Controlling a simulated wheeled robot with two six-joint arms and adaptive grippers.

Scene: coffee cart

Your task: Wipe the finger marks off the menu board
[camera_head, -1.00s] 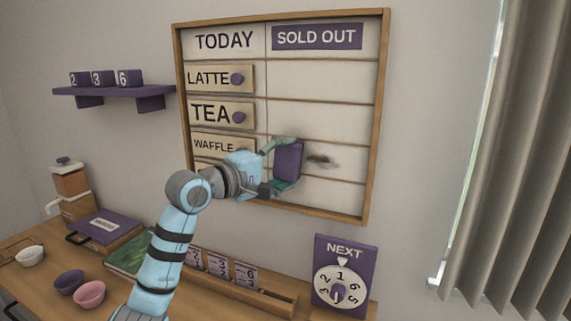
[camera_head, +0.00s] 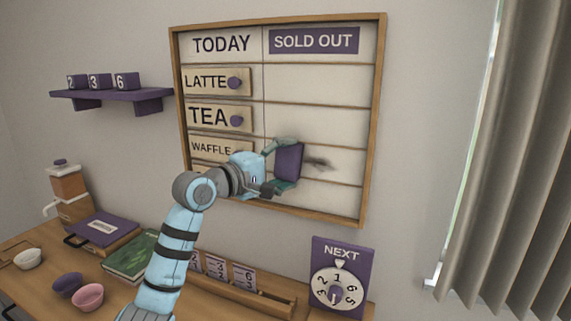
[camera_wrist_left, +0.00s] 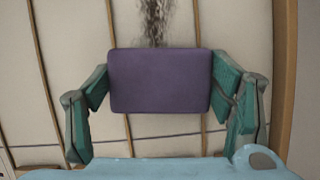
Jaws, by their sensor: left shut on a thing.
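The menu board (camera_head: 310,88) hangs on the wall, with a TODAY column on the left and a SOLD OUT column on the right. Dark finger marks (camera_head: 318,163) smear the lower part of the SOLD OUT column; they also show in the left wrist view (camera_wrist_left: 156,20). My left gripper (camera_head: 286,165) is shut on a purple block-shaped eraser (camera_head: 289,160), held at the board just left of the marks. The wrist view shows the eraser (camera_wrist_left: 160,82) between both green fingers. Whether it touches the board is hard to tell. My right gripper is not in view.
Name plates LATTE (camera_head: 208,82), TEA (camera_head: 209,116) and WAFFLE (camera_head: 210,148) sit in the left column, close to my left arm. Below are a card rack (camera_head: 248,299), a NEXT dial (camera_head: 338,280), bowls (camera_head: 88,297) and a green book (camera_head: 131,254). A curtain hangs right.

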